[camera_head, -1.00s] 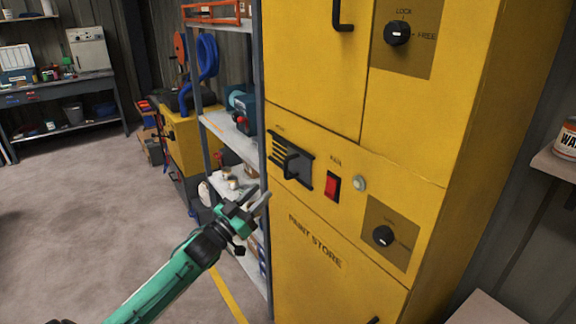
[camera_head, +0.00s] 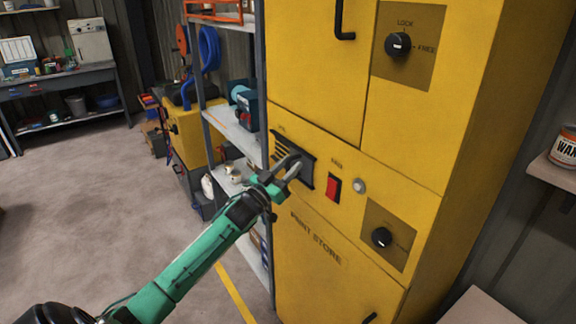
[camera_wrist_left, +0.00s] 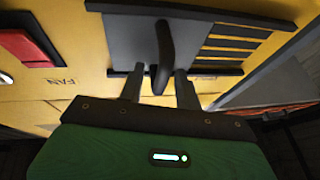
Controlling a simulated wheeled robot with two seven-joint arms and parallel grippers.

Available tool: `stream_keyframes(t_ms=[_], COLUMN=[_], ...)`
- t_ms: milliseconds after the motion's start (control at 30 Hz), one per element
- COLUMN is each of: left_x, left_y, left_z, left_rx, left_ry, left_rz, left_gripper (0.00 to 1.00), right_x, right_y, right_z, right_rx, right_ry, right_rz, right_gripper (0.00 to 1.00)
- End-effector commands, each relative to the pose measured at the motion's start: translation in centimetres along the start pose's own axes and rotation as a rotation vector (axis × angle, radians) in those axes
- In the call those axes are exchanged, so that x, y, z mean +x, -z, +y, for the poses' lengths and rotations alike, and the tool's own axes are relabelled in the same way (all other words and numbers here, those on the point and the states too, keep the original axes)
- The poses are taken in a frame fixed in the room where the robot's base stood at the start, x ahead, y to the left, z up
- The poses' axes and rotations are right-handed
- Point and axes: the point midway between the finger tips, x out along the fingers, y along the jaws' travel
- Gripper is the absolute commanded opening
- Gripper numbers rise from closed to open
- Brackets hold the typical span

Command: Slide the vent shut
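The vent (camera_head: 307,168) is a dark panel on the yellow paint-store cabinet. In the left wrist view its grey sliding plate (camera_wrist_left: 126,40) carries a dark upright handle (camera_wrist_left: 164,48), and the slots (camera_wrist_left: 238,44) beside the plate are uncovered. In the head view those slots are at the vent's left. My left gripper (camera_head: 291,166) is at the vent, partly covering it. In the left wrist view the gripper (camera_wrist_left: 161,90) is open, with one finger on each side of the handle's end and small gaps showing. My right gripper is not in view.
Right of the vent are a red fan switch (camera_head: 333,189), a pale round lamp (camera_head: 359,186) and a black knob (camera_head: 382,237). A grey shelf rack (camera_head: 236,134) stands close at the cabinet's left. The floor (camera_head: 90,205) at left is clear.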

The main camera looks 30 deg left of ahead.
Motion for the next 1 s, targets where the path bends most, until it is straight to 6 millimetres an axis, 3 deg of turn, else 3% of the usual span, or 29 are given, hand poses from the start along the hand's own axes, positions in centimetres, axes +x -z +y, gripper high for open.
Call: stream_keyframes(t_ms=[200, 400, 633, 767, 1000], left_x=[0.0, 0.0, 0.1, 0.5, 1.5], left_y=[0.0, 0.0, -0.1, -0.4, -0.8], left_z=[0.0, 0.0, -0.4, -2.6, -8.4], left_rx=[0.000, -0.001, 0.000, 0.005, 0.004], left_ry=[0.000, 0.000, 0.001, 0.002, 0.002], left_rz=[0.000, 0.000, 0.000, 0.000, 0.002], left_gripper=[0.34, 0.00, 0.00, 0.00, 0.00], right_x=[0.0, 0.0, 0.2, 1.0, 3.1], right_y=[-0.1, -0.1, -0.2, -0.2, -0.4], right_z=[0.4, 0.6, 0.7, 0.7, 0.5], right_rx=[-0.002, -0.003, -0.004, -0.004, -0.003], right_ry=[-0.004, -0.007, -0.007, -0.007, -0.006], right_rz=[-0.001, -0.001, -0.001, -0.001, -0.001], right_gripper=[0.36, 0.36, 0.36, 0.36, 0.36])
